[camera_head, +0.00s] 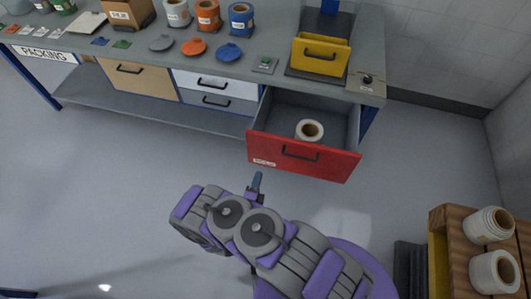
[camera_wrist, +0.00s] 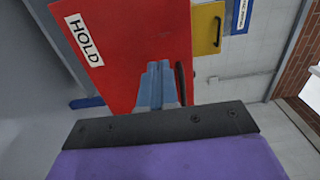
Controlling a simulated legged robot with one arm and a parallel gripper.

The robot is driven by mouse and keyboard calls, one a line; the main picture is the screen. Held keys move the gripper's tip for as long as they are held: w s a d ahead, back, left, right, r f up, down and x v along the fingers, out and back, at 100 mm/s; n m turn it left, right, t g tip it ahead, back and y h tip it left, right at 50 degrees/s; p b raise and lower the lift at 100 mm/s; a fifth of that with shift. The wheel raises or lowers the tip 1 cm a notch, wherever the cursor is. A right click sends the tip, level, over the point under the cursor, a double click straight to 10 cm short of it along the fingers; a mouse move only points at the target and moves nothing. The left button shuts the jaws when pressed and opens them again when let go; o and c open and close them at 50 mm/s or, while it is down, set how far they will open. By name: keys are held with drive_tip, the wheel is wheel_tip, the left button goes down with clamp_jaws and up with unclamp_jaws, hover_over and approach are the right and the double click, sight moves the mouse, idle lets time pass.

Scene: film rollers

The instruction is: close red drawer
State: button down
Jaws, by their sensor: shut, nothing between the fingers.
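The red drawer (camera_head: 330,161) is pulled out from under the right end of the workbench. It has a black handle (camera_head: 300,153) on its front and a white roll (camera_head: 309,130) inside. In the wrist view, the red drawer front (camera_wrist: 120,45) with a "HOLD" label fills the upper middle, and part of its dark handle (camera_wrist: 180,82) shows beside my fingers. My gripper (camera_head: 257,180) is shut and empty, just in front of the drawer's left part in the head view. In the wrist view my gripper (camera_wrist: 156,75) points at the drawer front; contact cannot be told.
The workbench (camera_head: 140,65) carries tubs, lids and a yellow-fronted machine (camera_head: 320,57). Shut white drawers (camera_head: 215,82) and a tan drawer (camera_head: 138,80) are to the left. A wooden crate (camera_head: 450,250) with white rolls stands at lower right.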

drive_tip(key=b, duration=0.4)
approach(268, 146)
drive_tip(key=x, duration=0.5)
drive_tip(key=shift+w+d, duration=0.1)
drive_tip(key=shift+w, duration=0.05)
drive_tip(key=shift+w+d+r+b, duration=0.2)
drive_tip(key=shift+w+b, duration=0.1)
drive_tip(key=shift+w, duration=0.4)
drive_tip(key=shift+w, duration=0.2)
